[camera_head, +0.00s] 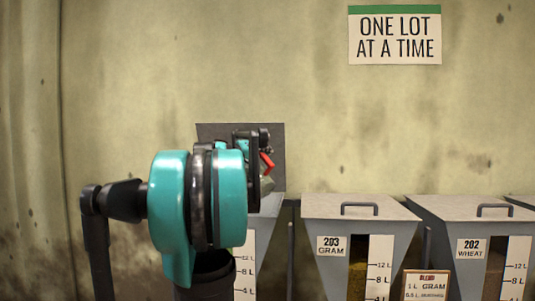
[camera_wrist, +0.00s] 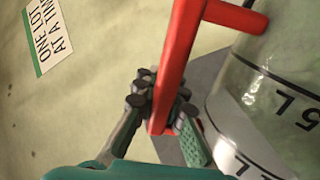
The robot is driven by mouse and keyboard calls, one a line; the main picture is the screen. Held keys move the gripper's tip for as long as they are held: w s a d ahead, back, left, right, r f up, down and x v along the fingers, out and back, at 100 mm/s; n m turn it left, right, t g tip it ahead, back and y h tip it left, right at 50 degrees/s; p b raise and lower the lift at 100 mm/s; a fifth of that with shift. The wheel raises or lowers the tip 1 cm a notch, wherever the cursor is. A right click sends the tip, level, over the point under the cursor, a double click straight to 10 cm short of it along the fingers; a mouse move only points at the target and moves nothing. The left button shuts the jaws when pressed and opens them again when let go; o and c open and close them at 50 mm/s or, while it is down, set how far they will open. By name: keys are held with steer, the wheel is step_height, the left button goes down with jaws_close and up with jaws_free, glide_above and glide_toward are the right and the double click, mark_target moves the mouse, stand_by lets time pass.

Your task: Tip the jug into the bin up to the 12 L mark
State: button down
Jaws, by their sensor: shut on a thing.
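My gripper (camera_wrist: 163,108) is shut on the red handle (camera_wrist: 180,50) of the clear jug (camera_wrist: 262,100), which carries black litre marks such as 5 L. The jug's lettering lies at a steep angle to the wall sign's, so the jug looks tilted. Its mouth and fill level cannot be told. In the head view, my arm hides most of the gripper and jug; a bit of the red handle (camera_head: 267,162) shows above the left grey bin (camera_head: 268,215). A dark panel stands upright behind that bin. Its 4, 8 and 12 L scale (camera_head: 245,268) is partly covered; its fill is hidden.
To the right stand closed bins 203 GRAM (camera_head: 330,209) and 202 WHEAT (camera_head: 440,209), with handled lids and scales. A small framed card (camera_head: 426,284) reads 1 L GRAM; its lower line is unclear. A sign (camera_head: 395,38) reads ONE LOT AT A TIME.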

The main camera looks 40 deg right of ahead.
steer(key=shift+w+a+n, duration=0.1)
steer(key=shift+w+n, duration=0.75)
steer(key=shift+n, duration=0.15)
steer(key=shift+w+a+f+n, duration=0.1)
steer(key=shift+w+f+n, duration=0.2)
steer(key=shift+w+n, duration=0.5)
steer(key=shift+w+a+f+n, duration=0.1)
steer(key=shift+w+f+n, duration=0.15)
steer(key=shift+w+n, duration=0.5)
steer(key=shift+m, duration=0.25)
